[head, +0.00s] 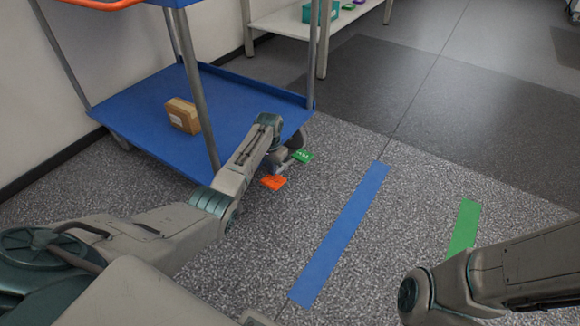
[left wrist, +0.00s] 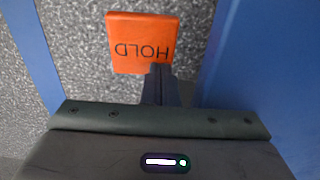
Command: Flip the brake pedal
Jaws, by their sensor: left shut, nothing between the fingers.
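The orange brake pedal (head: 273,183) is low at the near right corner of the blue cart, just above the floor. In the left wrist view the orange pedal (left wrist: 142,42) reads HOLD, upside down in the picture. A green pedal (head: 303,156) is at the same corner, on the other side of the caster. My left gripper (left wrist: 160,72) is shut and empty, its fingertips at the pedal's lower right edge in that view. I cannot tell whether they touch it. My right gripper is out of view; only its arm shows at lower right.
The blue cart (head: 232,96) has a lower shelf with a brown box (head: 183,115) on it and grey posts. A blue floor stripe (head: 340,235) and a green stripe (head: 464,228) lie to the right. The floor between the cart and the blue stripe is clear.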

